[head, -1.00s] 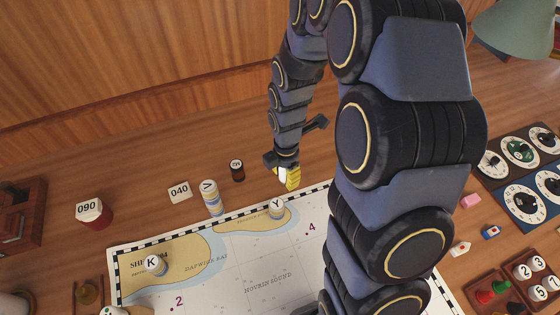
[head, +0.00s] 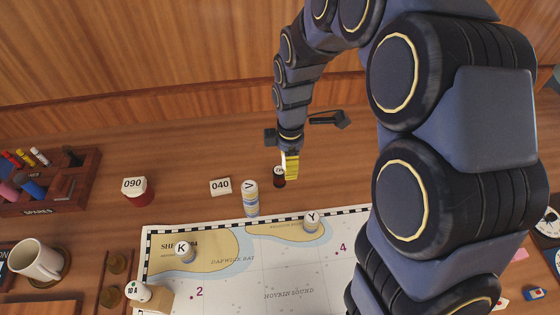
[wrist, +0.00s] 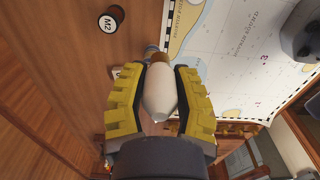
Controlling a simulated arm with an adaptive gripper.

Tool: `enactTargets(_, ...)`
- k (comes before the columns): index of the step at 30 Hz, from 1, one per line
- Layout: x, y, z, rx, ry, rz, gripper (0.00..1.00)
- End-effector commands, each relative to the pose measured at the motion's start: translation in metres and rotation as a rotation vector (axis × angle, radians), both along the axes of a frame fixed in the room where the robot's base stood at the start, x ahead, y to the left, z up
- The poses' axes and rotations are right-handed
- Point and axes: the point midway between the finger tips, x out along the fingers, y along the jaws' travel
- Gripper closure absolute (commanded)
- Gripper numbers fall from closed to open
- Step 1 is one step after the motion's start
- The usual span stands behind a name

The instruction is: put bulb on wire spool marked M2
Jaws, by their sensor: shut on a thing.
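My gripper (head: 290,165) has yellow fingers and is shut on a white bulb (wrist: 160,92), which lies between them in the wrist view. In the head view only a pale sliver of the bulb shows beside the fingers. The wire spool marked M2 (wrist: 110,20) is a small dark spool with a white label on top, standing upright at the upper left of the wrist view, apart from the bulb. In the head view the spool (head: 279,179) stands on the wood just left of the fingertips, partly covered by them, its label hard to read.
The chart (head: 290,290) carries pieces Y (head: 312,221) and K (head: 183,252). A spares rack (head: 70,195) and mug (head: 38,260) are left.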

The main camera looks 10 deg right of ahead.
Motion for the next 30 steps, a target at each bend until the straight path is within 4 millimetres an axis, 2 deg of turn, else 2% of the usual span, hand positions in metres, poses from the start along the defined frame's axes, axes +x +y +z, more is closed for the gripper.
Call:
enactTargets(6, 0.045, 0.004, -0.021, 0.000, 0.000, 0.001, 0.92)
enactTargets(13, 0.073, 0.006, -0.058, 0.000, 0.000, 0.001, 0.92)
enactTargets(16, 0.080, 0.007, -0.067, 0.000, 0.003, 0.002, 0.92)
enactTargets(23, 0.089, 0.008, -0.076, 0.000, -0.001, 0.003, 0.92)
enactTargets(30, 0.089, 0.008, -0.107, 0.000, 0.001, 0.003, 0.92)
